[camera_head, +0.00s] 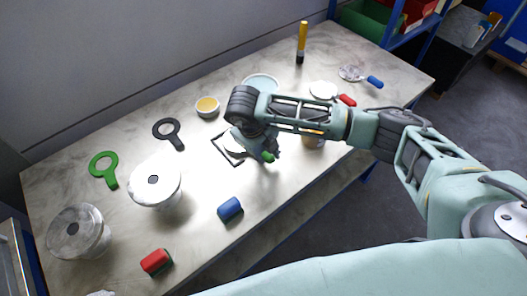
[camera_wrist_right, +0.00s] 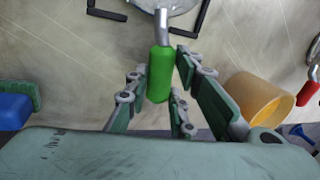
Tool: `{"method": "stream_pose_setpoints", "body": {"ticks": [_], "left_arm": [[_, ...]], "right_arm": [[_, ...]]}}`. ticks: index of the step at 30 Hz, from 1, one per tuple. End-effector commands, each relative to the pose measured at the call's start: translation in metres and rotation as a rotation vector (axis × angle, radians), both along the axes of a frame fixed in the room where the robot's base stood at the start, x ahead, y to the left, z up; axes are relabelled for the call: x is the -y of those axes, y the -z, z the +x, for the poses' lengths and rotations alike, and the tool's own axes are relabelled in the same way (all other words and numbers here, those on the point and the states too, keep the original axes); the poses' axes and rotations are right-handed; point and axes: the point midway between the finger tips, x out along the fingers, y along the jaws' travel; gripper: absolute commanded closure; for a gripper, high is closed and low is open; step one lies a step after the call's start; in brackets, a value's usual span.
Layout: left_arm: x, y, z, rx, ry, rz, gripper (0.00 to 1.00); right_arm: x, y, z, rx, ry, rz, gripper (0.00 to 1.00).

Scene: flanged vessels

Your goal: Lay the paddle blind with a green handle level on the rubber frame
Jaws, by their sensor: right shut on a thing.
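My right gripper (camera_head: 257,149) is shut on the green handle (camera_head: 268,157) of the paddle blind. In the right wrist view the handle (camera_wrist_right: 160,75) stands between the fingers, and its metal neck leads to a grey disc (camera_wrist_right: 168,4) cut off by the top edge. The black rubber frame (camera_head: 226,157) lies on the table by the gripper; its corners (camera_wrist_right: 106,13) show on both sides of the disc in the wrist view. The disc appears over the frame's area; whether it touches or is level I cannot tell. The gripper hides part of both. My left gripper is not in view.
A tan cup (camera_wrist_right: 262,98) stands close right of the gripper. A blue block (camera_head: 230,208) lies in front. White flanged vessels (camera_head: 155,183), a black ring tool (camera_head: 168,131) and a green one (camera_head: 103,169) are left. Red-handled (camera_head: 347,100) and blue-handled (camera_head: 375,82) paddles lie at the back right.

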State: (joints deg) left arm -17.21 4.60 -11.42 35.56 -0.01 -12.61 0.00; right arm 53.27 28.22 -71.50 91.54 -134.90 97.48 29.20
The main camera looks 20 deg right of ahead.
Motion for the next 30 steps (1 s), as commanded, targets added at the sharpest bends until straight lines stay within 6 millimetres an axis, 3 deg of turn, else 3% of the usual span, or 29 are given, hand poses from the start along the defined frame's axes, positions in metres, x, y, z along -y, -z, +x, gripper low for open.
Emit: {"method": "stream_pose_setpoints", "body": {"ticks": [30], "left_arm": [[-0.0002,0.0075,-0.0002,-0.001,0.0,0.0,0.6]], "right_arm": [[-0.0008,0.0019,0.0012,0.004,0.0,0.002,1.0]]}}
